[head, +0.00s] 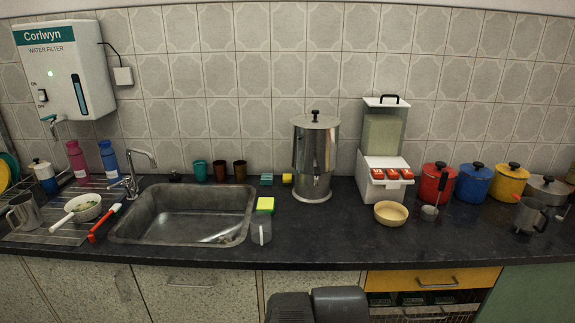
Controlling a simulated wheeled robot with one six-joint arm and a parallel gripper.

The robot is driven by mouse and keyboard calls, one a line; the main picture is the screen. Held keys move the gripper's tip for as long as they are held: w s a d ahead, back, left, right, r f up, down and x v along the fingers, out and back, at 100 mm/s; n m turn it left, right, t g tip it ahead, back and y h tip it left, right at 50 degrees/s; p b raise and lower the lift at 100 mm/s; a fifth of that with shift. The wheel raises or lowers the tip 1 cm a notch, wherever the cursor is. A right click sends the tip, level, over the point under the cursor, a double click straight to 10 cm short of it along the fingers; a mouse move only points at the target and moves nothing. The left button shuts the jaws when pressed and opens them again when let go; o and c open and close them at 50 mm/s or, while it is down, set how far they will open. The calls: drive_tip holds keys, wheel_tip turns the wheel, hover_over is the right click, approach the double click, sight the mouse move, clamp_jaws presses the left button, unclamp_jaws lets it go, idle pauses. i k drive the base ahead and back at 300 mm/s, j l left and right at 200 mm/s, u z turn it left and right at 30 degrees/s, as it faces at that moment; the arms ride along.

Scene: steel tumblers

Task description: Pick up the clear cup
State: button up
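The clear cup (261,231) stands upright on the dark countertop (320,238), just right of the sink. It is see-through grey, with a pale upright strip showing on it. A yellow-green sponge (265,204) is right behind it, near its rim. I cannot tell whether the two touch. My gripper is not in view. Only dark grey rounded parts of mine show at the bottom middle, below the counter's front edge.
The steel sink (181,229) lies close left of the cup. A steel water dispenser (314,158) stands behind to the right, and a wooden bowl (390,213) farther right. Several coloured canisters line the right side. Counter between cup and bowl is clear.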

sight(260, 222)
drive_tip(key=i+j+u, duration=0.15)
drive_tip(key=u, duration=0.2)
drive_tip(key=i+j+u, duration=0.1)
drive_tip(key=i+u, duration=0.45)
drive_tip(key=u, duration=0.15)
